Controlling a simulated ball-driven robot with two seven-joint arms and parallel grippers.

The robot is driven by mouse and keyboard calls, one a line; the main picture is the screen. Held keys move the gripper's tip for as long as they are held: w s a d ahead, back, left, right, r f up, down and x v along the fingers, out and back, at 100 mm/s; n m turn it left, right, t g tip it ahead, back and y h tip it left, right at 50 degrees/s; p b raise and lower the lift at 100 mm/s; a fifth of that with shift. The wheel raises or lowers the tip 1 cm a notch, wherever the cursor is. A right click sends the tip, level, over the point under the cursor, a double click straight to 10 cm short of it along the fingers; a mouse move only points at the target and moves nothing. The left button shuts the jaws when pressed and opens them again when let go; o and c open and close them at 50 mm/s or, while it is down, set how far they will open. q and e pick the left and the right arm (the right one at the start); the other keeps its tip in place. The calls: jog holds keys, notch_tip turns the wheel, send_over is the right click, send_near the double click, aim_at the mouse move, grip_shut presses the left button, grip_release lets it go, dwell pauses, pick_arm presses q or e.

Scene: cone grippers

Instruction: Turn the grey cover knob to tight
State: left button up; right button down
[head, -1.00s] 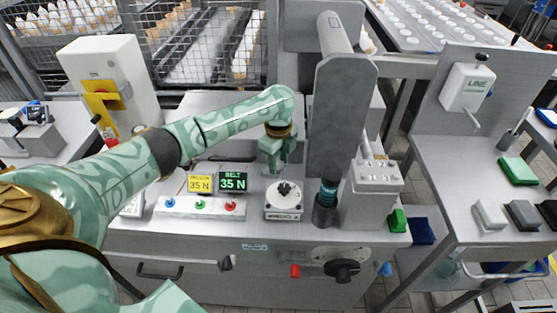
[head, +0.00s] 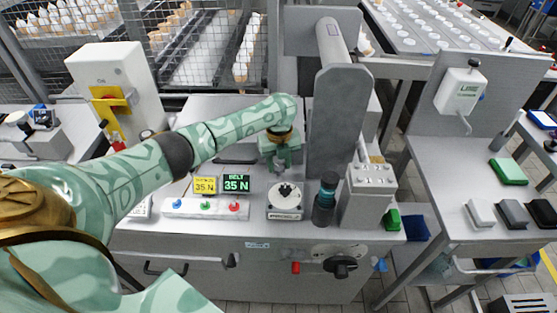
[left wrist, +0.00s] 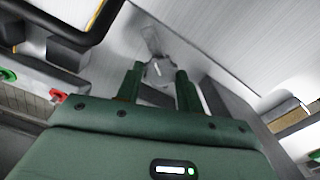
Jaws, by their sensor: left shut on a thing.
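My left gripper (head: 281,167) reaches down to the grey machine top, just behind the white dial (head: 286,198) with a black knob. In the left wrist view its two green fingers (left wrist: 159,84) are shut on the grey cover knob (left wrist: 160,70), one on each side. A grey plate-like part shows just beyond the knob in that view. In the head view the knob is mostly hidden by the fingers. My right gripper is not in view.
A tall grey housing (head: 337,115) rises right of my gripper, with a dark teal-capped bottle (head: 325,195) before it.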

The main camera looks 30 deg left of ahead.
aim_at(279, 167)
pick_arm(q)
jog(key=m, duration=0.5)
jog(key=shift+m+p, duration=0.3)
jog(key=m, duration=0.4)
jog(key=shift+f+m, duration=0.1)
jog(key=shift+m, duration=0.3)
jog(key=o, duration=1)
notch_tip(279, 167, up, 16)
jog(key=p, duration=0.6)
jog(key=shift+r, duration=0.2)
